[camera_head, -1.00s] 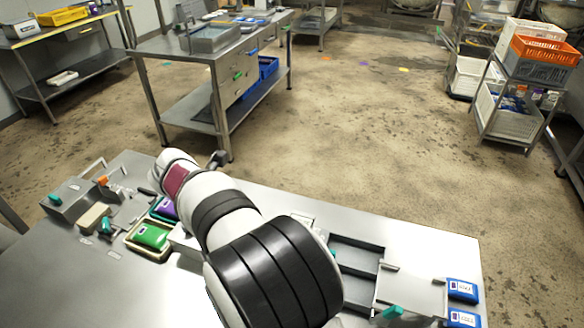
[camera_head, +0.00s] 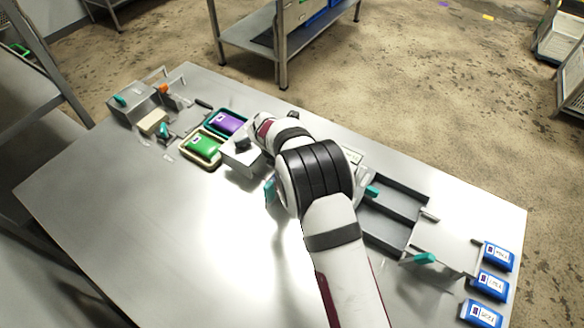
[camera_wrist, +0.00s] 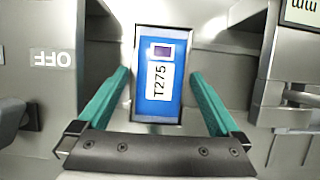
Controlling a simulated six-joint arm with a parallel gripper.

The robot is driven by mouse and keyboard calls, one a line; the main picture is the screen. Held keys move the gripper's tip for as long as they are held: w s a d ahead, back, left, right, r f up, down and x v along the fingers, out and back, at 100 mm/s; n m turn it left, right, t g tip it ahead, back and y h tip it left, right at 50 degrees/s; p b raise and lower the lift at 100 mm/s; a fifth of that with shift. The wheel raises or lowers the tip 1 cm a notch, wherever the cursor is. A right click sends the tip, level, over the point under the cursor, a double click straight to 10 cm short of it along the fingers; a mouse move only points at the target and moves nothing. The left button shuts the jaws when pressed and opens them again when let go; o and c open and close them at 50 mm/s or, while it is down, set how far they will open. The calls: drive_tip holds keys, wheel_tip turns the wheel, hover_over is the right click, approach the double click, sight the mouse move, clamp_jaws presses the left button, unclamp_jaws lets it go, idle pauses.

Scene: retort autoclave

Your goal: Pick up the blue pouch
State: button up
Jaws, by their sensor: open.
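A blue pouch (camera_wrist: 158,75) with a white label reading T275 lies between the two teal fingers of my gripper (camera_wrist: 160,78) in the wrist view. The fingers are open, one along each side of the pouch, with gaps showing. Whether the fingertips are level with the pouch or above it I cannot tell. In the head view my arm hides this pouch, and only a bit of teal at my gripper (camera_head: 270,188) shows. Other blue pouches lie at the table's right end: a back one (camera_head: 498,256), a middle one (camera_head: 490,284) and a front one (camera_head: 481,313).
Grey metal blocks flank the pouch, the left one marked OFF (camera_wrist: 50,57). On the table (camera_head: 130,240) a green pouch (camera_head: 204,146) and a purple pouch (camera_head: 229,123) lie in trays left of my arm. Dark rails (camera_head: 385,225) stand to its right. The front left is bare.

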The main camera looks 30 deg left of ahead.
drive_tip(key=c, duration=1.4)
wheel_tip(320, 180, up, 10)
drive_tip(key=w+d+r+m+h, duration=0.1)
drive_tip(key=w+d+r+m, duration=0.3)
drive_tip(key=d, duration=0.4)
drive_tip(key=d+r+m+g+h, duration=0.35)
drive_tip(key=d+m, duration=0.65)
drive_tip(key=d, duration=0.4)
drive_tip(key=s+d+r+m+g+y, duration=0.1)
drive_tip(key=s+d+r+m+g, duration=0.1)
drive_tip(key=d+m, duration=0.3)
drive_tip(key=s+d+r+m+g+y, duration=0.1)
drive_tip(key=s+d+r+m, duration=0.3)
drive_tip(key=m, duration=0.5)
drive_tip(key=s+d+r+m+g+y, duration=0.2)
drive_tip(key=s+d+r+m, duration=0.1)
drive_tip(key=d+m, duration=0.5)
drive_tip(key=shift+s+g+y, duration=0.25)
drive_tip(key=shift+s+g, duration=0.1)
drive_tip(key=shift+s, duration=0.15)
